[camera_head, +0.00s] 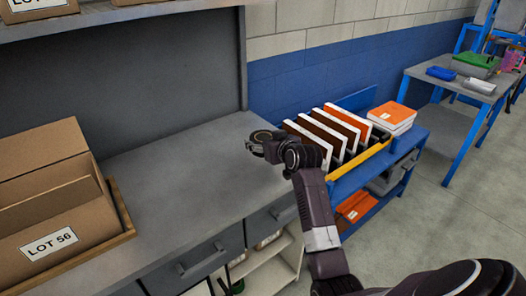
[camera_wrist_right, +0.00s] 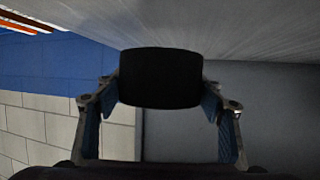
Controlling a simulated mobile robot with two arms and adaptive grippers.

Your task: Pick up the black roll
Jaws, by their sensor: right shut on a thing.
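In the right wrist view the roll (camera_wrist_right: 160,77) is a dark cylinder between the two fingers. My right gripper (camera_head: 258,147) is shut on it, a finger on each side, and in the wrist view the gripper (camera_wrist_right: 160,95) hides part of its sides. I cannot tell whether the roll touches the worktop or hangs just above it. My left gripper is in neither view.
The grey worktop (camera_head: 190,165) is clear in the middle. A cardboard box marked LOT 56 (camera_head: 50,205) stands in a wooden tray at left. A blue rack (camera_head: 405,140) with upright orange and brown panels (camera_head: 330,132) stands close right of the worktop.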

